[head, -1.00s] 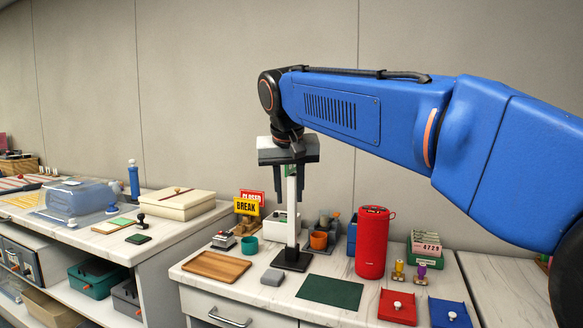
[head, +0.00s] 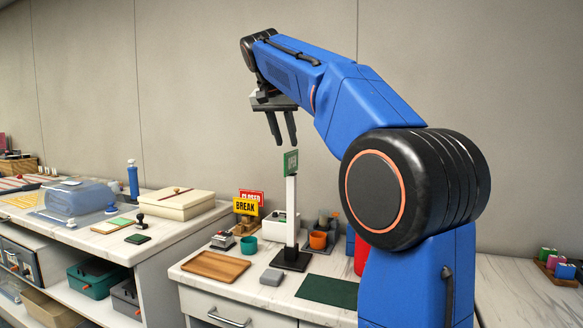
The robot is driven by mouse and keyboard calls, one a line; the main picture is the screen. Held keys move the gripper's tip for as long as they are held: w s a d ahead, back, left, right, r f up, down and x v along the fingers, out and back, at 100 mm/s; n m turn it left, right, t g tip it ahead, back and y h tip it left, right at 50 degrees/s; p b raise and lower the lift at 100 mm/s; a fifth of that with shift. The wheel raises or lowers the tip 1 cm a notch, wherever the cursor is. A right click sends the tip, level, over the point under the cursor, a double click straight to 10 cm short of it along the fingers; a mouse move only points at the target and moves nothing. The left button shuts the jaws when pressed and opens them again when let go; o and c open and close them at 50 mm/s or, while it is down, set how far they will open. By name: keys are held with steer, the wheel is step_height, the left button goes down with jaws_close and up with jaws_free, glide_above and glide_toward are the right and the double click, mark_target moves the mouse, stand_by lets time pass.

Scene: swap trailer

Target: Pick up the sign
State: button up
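A small green sign (head: 290,163) with white lettering sits at the top of a white post (head: 290,212), which stands upright on a black base (head: 291,259) on the counter.
A wooden tray (head: 216,266), a grey block (head: 271,277) and a dark green mat (head: 328,290) lie on the counter near the post. Teal (head: 249,245) and orange (head: 318,240) cups stand close by. My arm hides the counter's right part, including most of a red cylinder (head: 361,255).

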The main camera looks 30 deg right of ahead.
mark_target(294, 169)
steer(key=x, duration=1.3)
steer(key=shift+w+f, duration=0.1)
steer(key=shift+w, duration=0.05)
jaws_close()
